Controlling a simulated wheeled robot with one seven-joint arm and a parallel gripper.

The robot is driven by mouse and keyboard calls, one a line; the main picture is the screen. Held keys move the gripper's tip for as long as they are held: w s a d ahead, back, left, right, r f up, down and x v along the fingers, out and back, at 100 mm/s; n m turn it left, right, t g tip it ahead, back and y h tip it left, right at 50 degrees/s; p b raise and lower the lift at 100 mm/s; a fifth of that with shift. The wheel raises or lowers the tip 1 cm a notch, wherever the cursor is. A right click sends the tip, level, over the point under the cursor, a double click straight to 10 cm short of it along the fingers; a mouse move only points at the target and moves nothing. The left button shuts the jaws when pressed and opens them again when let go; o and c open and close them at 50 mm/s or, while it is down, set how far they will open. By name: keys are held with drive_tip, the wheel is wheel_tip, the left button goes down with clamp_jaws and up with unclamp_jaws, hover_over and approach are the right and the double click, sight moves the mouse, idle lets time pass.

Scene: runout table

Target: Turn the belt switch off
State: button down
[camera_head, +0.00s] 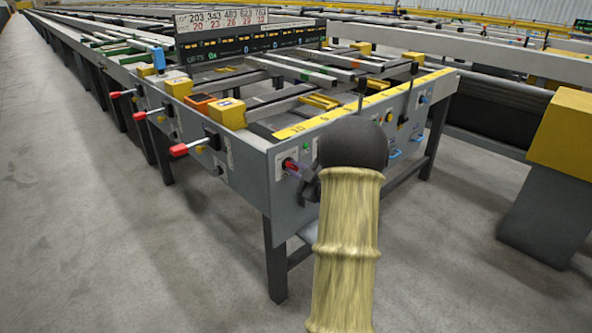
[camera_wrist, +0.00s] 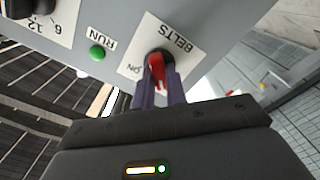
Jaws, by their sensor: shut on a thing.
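The belt switch (camera_wrist: 157,68) is a red lever knob on a dark round base, set in a white plate lettered BELTS, with ON lettered to its left in the wrist view. My gripper (camera_wrist: 158,82) has its two purple fingers shut on the red knob, one on each side. The OFF lettering cannot be seen. In the head view my gripper (camera_head: 293,168) is at the table's front panel near its left corner, and my dark wrist and yellow sleeved arm cover part of that panel.
A green RUN button (camera_wrist: 97,53) and a dark knob on a numbered plate (camera_wrist: 42,22) are near the switch. Red-handled levers (camera_head: 180,150) stick out from the table's left side. A yellow-topped post (camera_head: 562,130) stands at right. The floor at left is clear.

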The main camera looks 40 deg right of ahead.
drive_tip(key=c, duration=1.4)
unclamp_jaws()
drive_tip(key=shift+c, duration=0.2)
drive_tip(key=shift+s, duration=0.1)
drive_tip(key=s+d+p, duration=0.1)
drive_tip(key=s+p, duration=0.2)
drive_tip(key=s, duration=1.4)
drive_tip(key=shift+s+d+p, duration=0.15)
drive_tip(key=shift+d+p, duration=0.05)
drive_tip(key=shift+p, duration=0.15)
